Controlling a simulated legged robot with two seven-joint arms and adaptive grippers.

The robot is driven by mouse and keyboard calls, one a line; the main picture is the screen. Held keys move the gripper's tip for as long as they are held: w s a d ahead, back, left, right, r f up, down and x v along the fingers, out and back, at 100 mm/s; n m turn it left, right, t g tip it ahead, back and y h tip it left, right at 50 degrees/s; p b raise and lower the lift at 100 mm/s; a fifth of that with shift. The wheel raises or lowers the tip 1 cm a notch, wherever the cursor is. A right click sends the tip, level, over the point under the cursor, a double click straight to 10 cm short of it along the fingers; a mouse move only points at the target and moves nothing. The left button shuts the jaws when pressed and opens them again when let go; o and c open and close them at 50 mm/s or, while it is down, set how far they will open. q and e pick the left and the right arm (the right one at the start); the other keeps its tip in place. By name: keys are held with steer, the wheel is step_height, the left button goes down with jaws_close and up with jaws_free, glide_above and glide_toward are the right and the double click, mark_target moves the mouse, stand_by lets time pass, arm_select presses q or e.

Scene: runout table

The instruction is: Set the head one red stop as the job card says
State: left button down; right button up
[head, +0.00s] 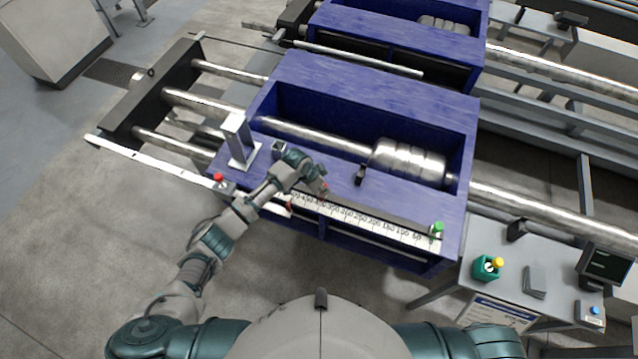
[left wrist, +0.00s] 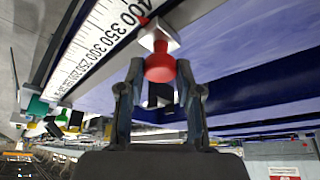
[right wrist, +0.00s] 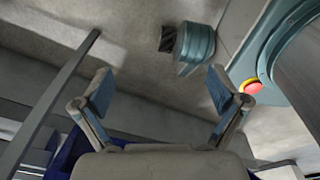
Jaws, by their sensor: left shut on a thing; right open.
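My left gripper (head: 318,186) is at the scale (head: 370,220) along the front edge of the near blue machine. In the left wrist view its fingers (left wrist: 160,92) are shut on a red stop (left wrist: 160,66) with a round knob and a pale block. A small red mark on the block lies by the 400 figure on the scale (left wrist: 98,35). In the head view the gripper mostly hides this stop. Another red knob (head: 218,177) stands at the scale's left end, a green one (head: 437,228) near its right end. My right gripper (right wrist: 152,100) is open and empty.
A sheet that may be the job card (head: 500,312) hangs on the side table's front, too small to read. A grey bracket (head: 240,140) stands left of my left gripper.

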arm_select(q)
steer(key=shift+s+f, duration=0.1)
steer(key=c, duration=1.1)
jaws_free()
steer(key=o, duration=0.3)
steer(key=shift+d, duration=0.2)
steer(key=shift+a+r, duration=0.15)
steer(key=shift+r, duration=0.05)
steer(key=v, duration=1.1)
steer(key=shift+r, duration=0.25)
arm_select(e)
steer(key=shift+s, duration=0.4)
